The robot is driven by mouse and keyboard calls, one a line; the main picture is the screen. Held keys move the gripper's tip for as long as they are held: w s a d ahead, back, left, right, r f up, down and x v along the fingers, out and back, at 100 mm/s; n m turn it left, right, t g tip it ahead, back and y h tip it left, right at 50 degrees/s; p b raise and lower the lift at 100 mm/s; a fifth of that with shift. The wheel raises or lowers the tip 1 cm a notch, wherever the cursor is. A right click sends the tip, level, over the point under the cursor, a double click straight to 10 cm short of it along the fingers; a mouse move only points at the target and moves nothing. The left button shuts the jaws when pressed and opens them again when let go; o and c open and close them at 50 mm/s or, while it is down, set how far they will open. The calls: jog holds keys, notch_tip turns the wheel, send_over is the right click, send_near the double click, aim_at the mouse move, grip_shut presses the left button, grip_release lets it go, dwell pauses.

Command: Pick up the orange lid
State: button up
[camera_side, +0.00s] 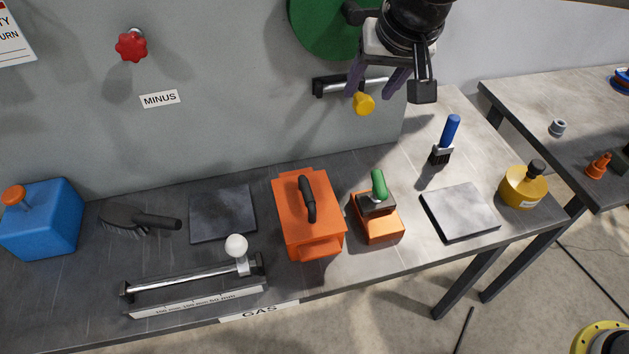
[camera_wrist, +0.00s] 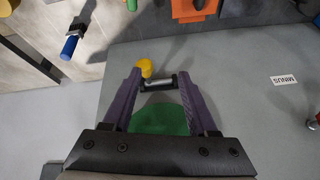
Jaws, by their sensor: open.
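The orange lid (camera_side: 325,215), with a black bar handle on top, sits on the dark part of the bench in the side view. Part of it shows at the top edge of the wrist view (camera_wrist: 192,12). My gripper (camera_side: 377,84) is high above the bench near the wall panel, up and to the right of the lid, well apart from it. Its purple fingers are spread, with nothing held between them; the wrist view shows the same gap (camera_wrist: 160,78). Between them in that view lie a yellow knob (camera_wrist: 145,67) and a green disc (camera_wrist: 160,118) farther off.
The yellow knob (camera_side: 363,104) on its wall rail and the green wheel (camera_side: 325,28) are close to my gripper. A green-handled orange block (camera_side: 380,225) stands just right of the lid. A white-knobbed slider (camera_side: 190,280) lies left. A grey plate (camera_side: 460,211) lies farther right.

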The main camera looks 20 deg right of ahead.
aim_at(307, 191)
jog(key=s+a+f+n+g, duration=0.15)
jog(key=s+a+f, duration=0.25)
jog(key=a+f, duration=0.55)
jog(key=shift+n, duration=0.45)
jog(key=x, duration=0.7)
jog(key=shift+w+a+f, duration=0.1)
jog(key=shift+a+f, duration=0.15)
jog(key=shift+s+x, duration=0.15)
jog(key=shift+x, duration=1.2)
jog(key=shift+s+x, duration=0.15)
jog(key=shift+x, duration=1.25)
jog(key=shift+t, duration=0.25)
grip_shut()
